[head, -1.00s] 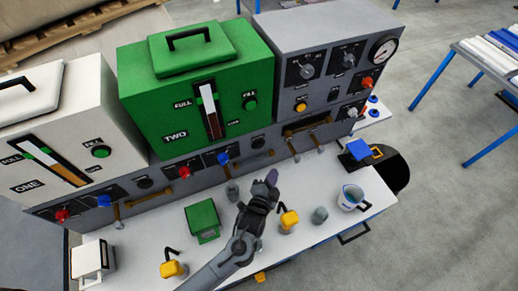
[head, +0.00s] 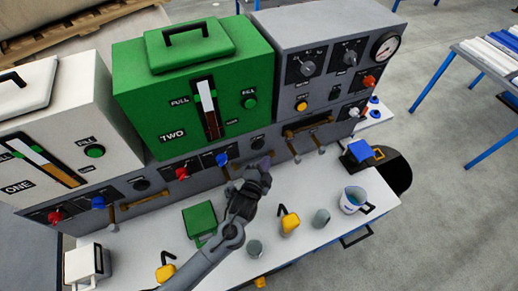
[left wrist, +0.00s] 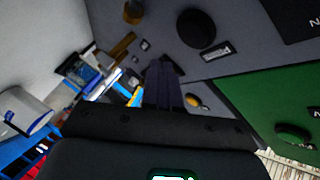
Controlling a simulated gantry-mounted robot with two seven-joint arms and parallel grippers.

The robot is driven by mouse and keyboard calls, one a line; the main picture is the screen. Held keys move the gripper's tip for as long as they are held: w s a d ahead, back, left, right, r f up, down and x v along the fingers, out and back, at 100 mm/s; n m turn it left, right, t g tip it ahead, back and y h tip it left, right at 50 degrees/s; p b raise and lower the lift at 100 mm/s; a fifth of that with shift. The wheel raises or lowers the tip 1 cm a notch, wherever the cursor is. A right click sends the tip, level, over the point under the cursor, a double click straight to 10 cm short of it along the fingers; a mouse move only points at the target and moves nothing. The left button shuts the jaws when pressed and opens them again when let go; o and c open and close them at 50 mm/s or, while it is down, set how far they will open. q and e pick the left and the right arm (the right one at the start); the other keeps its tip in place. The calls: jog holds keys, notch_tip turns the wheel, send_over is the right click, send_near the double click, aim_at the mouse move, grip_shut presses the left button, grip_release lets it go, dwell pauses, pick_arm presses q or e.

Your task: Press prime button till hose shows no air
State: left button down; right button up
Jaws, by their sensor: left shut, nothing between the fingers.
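My left gripper (head: 262,163) is shut and empty, raised in front of the grey panel (head: 283,148) below the green tank marked TWO (head: 165,95). A black round button (head: 258,142) sits just above the fingertips in the head view. A large black round button (left wrist: 196,28) with a small label shows in the left wrist view, up and right of the dark fingers (left wrist: 163,85); they look apart from it. The label is too small to read. Brown hoses run along the panel, one at the left (head: 145,200) and one at the right (head: 308,126). I cannot tell whether they hold air.
The white bench holds a green box (head: 199,219), grey cups (head: 320,218), yellow-topped bottles (head: 289,222) and a jug (head: 353,200). Red and blue valve knobs (head: 222,159) stick out of the panel. A white tank (head: 60,120) stands at the left.

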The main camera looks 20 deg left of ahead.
aim_at(258, 146)
pick_arm(q)
jog(key=shift+w+a, duration=1.05)
jog(key=shift+a, duration=0.15)
jog(key=shift+w+a+p, duration=0.15)
jog(key=shift+p, duration=0.15)
dwell(1.2)
jog(key=shift+w+a, duration=0.15)
jog(key=shift+w+a, duration=0.25)
jog(key=shift+a, duration=0.05)
dwell(0.9)
jog(key=shift+s+d+p, duration=0.1)
jog(key=shift+p, duration=0.2)
jog(key=shift+s+d+p, duration=0.4)
jog(key=shift+s+d, duration=0.05)
jog(key=shift+d, duration=0.05)
